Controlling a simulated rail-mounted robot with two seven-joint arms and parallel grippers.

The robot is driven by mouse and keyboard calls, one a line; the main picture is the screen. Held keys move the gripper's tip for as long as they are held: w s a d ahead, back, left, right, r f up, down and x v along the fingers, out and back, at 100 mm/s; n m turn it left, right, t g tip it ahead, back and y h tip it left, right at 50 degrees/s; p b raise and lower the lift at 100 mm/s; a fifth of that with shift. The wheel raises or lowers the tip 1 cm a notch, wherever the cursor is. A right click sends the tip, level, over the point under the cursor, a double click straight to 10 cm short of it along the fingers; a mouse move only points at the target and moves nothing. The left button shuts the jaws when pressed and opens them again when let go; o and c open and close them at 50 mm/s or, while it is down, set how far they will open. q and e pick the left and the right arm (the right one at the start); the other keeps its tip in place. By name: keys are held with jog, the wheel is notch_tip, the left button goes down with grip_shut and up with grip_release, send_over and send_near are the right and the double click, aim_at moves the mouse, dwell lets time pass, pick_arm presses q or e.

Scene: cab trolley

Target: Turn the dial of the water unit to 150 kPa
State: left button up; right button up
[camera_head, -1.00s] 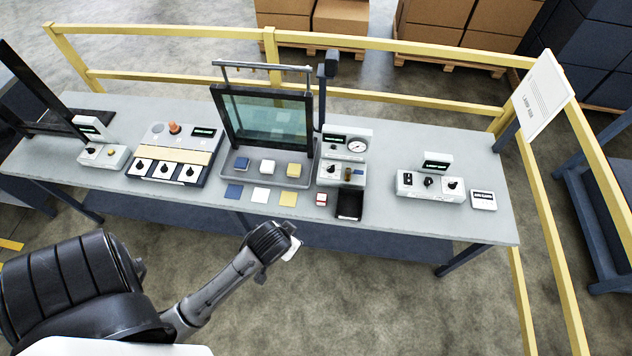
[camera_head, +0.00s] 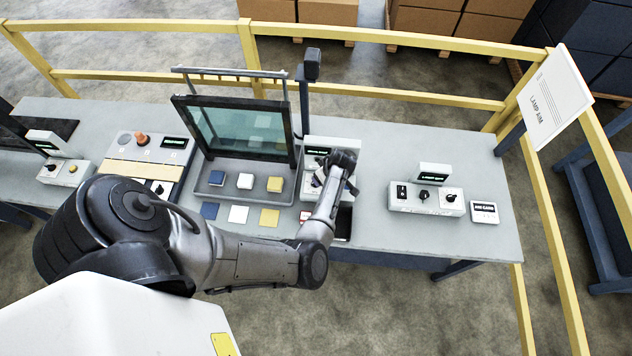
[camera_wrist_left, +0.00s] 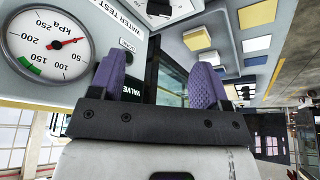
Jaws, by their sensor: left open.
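The water unit (camera_head: 311,143) stands on the table right of the glass screen, and my left arm hides much of it in the head view. In the left wrist view its white pressure gauge (camera_wrist_left: 48,44) shows at upper left; the red needle lies near the low end, away from the green band by 150. A "VALVE" label (camera_wrist_left: 131,91) shows between the fingers. My left gripper (camera_wrist_left: 158,80) is open, its two purple fingertips apart close over the unit. In the head view the left gripper (camera_head: 338,178) covers the gauge area. My right gripper is not in view.
The glass screen (camera_head: 240,130) stands left of the unit, with a dark post (camera_head: 305,95) beside it. A lamp unit (camera_head: 427,200) sits on the right. Coloured pads lie in front of the screen. The table (camera_head: 385,150) between the units is clear.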

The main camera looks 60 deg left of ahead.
pick_arm(q)
jog(key=b+x, duration=1.1)
jog(key=x, duration=0.2)
jog(key=shift+a+f+b, duration=0.1)
jog(key=shift+a+b, duration=0.05)
jog(key=shift+b, duration=0.2)
jog(key=c, duration=0.9)
